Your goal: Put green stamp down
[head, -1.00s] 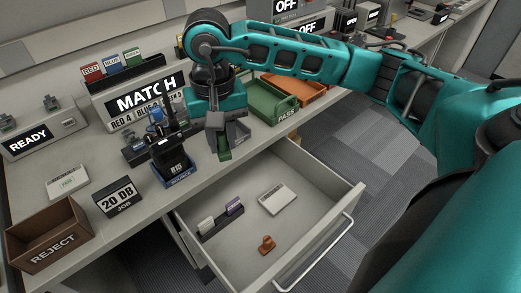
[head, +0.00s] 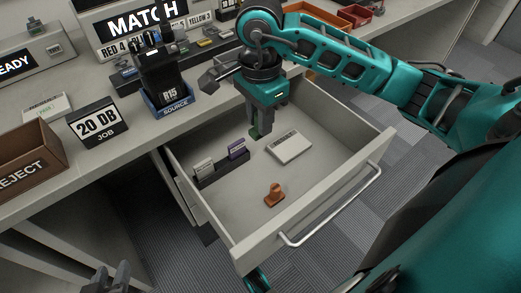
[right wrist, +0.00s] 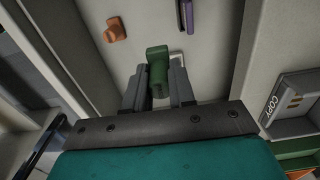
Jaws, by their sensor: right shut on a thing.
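The green stamp (right wrist: 157,62) stands out between the two grey fingers of my right gripper (right wrist: 158,88) in the right wrist view. In the head view my right gripper (head: 258,130) is shut on it and points down inside the open drawer (head: 235,205), towards its back. Its dark green end shows just below the fingers. I cannot tell whether it touches the drawer floor. An orange stamp (head: 274,194) stands on the drawer floor nearer the front. My left gripper (head: 108,275) is at the bottom left edge, below the desk, apart from everything; its fingers look spread and empty.
A white pad (head: 289,147) lies just right of the right gripper. A dark holder (head: 222,173) with white and purple pieces is to its left. The drawer's front wall (head: 325,200) stands up. The drawer floor around the orange stamp is clear.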

